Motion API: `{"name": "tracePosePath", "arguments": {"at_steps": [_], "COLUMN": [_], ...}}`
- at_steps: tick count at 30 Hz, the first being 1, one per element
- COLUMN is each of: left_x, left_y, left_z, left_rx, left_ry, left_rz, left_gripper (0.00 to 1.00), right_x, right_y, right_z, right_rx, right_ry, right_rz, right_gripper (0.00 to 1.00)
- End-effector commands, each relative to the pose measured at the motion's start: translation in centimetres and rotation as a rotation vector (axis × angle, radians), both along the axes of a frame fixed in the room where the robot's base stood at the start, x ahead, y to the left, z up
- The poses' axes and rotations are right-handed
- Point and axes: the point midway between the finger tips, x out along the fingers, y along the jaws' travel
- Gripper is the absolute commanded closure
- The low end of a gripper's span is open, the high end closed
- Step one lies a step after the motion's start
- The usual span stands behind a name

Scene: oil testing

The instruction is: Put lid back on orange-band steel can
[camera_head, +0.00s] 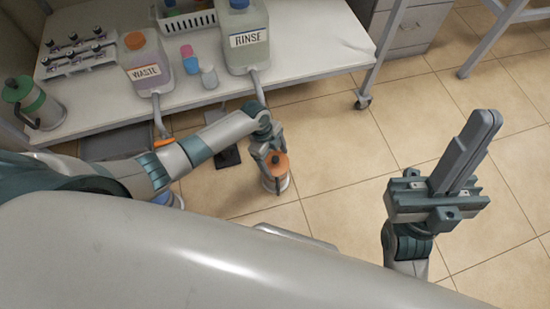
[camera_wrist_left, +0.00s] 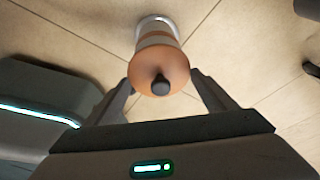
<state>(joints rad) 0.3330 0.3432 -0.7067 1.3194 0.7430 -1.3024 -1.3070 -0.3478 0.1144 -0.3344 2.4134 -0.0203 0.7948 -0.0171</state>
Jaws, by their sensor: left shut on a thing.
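The orange-band steel can (camera_head: 275,187) is below my left gripper (camera_head: 268,156) in the head view, against the tiled floor. Its orange lid (camera_wrist_left: 157,66) with a black knob (camera_wrist_left: 161,86) faces the camera in the left wrist view, with the can body (camera_wrist_left: 157,29) directly behind it. My left gripper is shut on the lid, one finger on each side. I cannot tell whether the lid is fully seated or what supports the can. My right gripper (camera_head: 486,122) is empty, with its fingers together, at the right.
A white bench (camera_head: 315,50) at the back holds a WASTE jug (camera_head: 150,76), a RINSE jug (camera_head: 243,50), small bottles (camera_head: 190,60) and a green-band can (camera_head: 35,103). A dark flat object (camera_head: 226,155) lies behind my left gripper.

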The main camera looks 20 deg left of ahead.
Motion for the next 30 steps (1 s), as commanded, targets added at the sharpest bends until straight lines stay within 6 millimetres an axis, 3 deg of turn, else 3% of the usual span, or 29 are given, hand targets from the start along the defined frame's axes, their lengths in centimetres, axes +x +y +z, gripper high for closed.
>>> {"name": "tracePosePath", "arguments": {"at_steps": [8,9,12,30], "left_x": [0.02,0.02,0.02,0.01], "left_y": [0.02,0.02,0.02,0.02], "left_z": [0.0,0.0,0.0,-0.01], "left_rx": [0.0,0.0,0.0,0.0], "left_ry": [0.0,0.0,0.0,0.0], "left_rz": [0.0,0.0,0.0,0.0], "left_gripper": [0.44,0.18,0.01,0.0], "right_x": [0.0,0.0,0.0,0.15], "right_y": [0.0,0.0,0.0,0.14], "right_z": [-0.01,-0.01,-0.01,-0.32], "right_rx": [0.0,0.0,0.0,-0.004], "right_ry": [0.0,0.0,0.0,0.018], "right_rz": [0.0,0.0,0.0,0.002], "right_gripper": [1.0,1.0,1.0,1.0]}}
